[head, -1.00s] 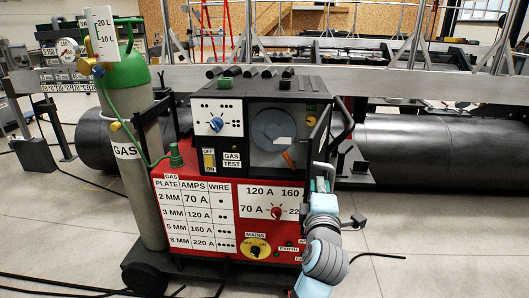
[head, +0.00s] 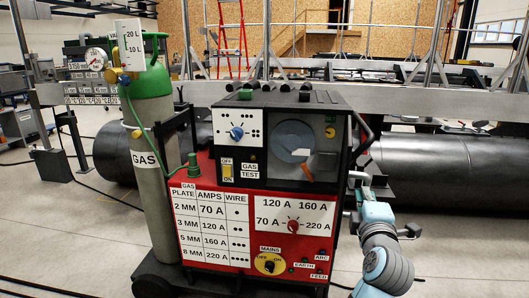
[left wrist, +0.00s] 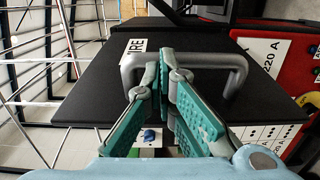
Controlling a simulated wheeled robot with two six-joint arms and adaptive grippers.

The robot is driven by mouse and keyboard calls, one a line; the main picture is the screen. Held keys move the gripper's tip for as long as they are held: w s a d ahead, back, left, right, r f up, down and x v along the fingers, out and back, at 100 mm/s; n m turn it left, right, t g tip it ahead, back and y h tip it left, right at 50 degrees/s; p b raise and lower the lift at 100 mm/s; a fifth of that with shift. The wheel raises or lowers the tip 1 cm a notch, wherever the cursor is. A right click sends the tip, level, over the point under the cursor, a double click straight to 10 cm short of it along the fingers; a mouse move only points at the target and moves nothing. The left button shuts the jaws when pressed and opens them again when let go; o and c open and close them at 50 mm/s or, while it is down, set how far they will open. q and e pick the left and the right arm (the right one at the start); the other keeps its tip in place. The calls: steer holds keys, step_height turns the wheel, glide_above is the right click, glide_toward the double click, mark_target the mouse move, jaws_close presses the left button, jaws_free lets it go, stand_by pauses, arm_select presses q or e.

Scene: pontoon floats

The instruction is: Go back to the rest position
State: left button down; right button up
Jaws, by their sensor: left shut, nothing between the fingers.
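My left gripper (head: 356,184) is just right of the red and black welding machine (head: 262,245) in the head view, with my pale blue and grey forearm below it. In the left wrist view its teal-padded fingers (left wrist: 167,62) meet at the tips, shut and empty. The tips overlap a grey U-shaped handle (left wrist: 240,72) on a black panel (left wrist: 95,90); I cannot tell whether they touch it. My right gripper is not in view.
A green-topped gas cylinder (head: 152,155) stands left of the machine, with a gauge and hose. A large dark pipe (head: 440,170) and metal railings lie behind. Grey floor (head: 470,250) is open at the right. A cable runs along the floor.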

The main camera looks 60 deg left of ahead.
arm_select(q)
step_height(320, 180, up, 10)
stand_by(0.3)
